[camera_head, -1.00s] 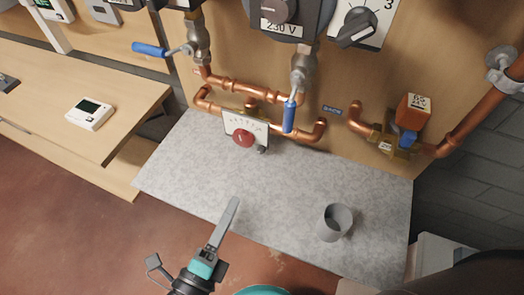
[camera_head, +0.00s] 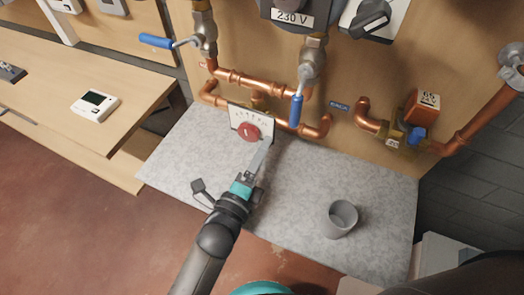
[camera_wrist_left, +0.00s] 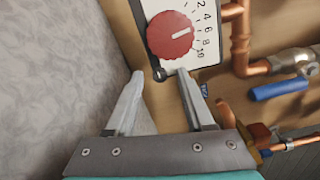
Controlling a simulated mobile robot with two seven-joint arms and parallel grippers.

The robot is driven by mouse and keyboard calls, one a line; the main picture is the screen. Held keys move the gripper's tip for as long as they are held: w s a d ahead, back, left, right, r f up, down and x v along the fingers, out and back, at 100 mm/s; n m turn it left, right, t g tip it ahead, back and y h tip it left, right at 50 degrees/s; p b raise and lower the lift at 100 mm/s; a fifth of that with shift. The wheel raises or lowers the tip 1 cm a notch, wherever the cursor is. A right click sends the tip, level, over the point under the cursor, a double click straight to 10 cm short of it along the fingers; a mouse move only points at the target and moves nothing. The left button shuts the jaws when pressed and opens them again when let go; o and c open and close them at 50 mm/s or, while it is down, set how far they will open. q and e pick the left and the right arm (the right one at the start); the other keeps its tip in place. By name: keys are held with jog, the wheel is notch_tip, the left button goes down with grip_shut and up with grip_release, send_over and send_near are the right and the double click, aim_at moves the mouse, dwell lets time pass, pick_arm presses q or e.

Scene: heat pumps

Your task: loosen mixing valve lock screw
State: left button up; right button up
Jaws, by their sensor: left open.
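The mixing valve is a white scale plate (camera_head: 239,116) with a red knob (camera_head: 249,132) on the copper pipes. In the left wrist view the plate (camera_wrist_left: 205,17) carries numbers and the red knob (camera_wrist_left: 170,35). A small dark lock screw (camera_wrist_left: 159,74) sits at the plate's lower corner. My left gripper (camera_wrist_left: 160,84) is open, its two fingertips just short of the plate, with the screw between their lines. In the head view my left gripper (camera_head: 266,146) reaches up to the knob's lower right, hiding the screw there. My right gripper is not in view.
A grey cup (camera_head: 340,219) stands on the grey speckled worktop (camera_head: 300,185). An orange-topped valve (camera_head: 422,105) is farther right. A wooden table (camera_head: 60,90) is at the left.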

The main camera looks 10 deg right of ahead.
pick_arm(q)
grip_shut()
dwell(0.5)
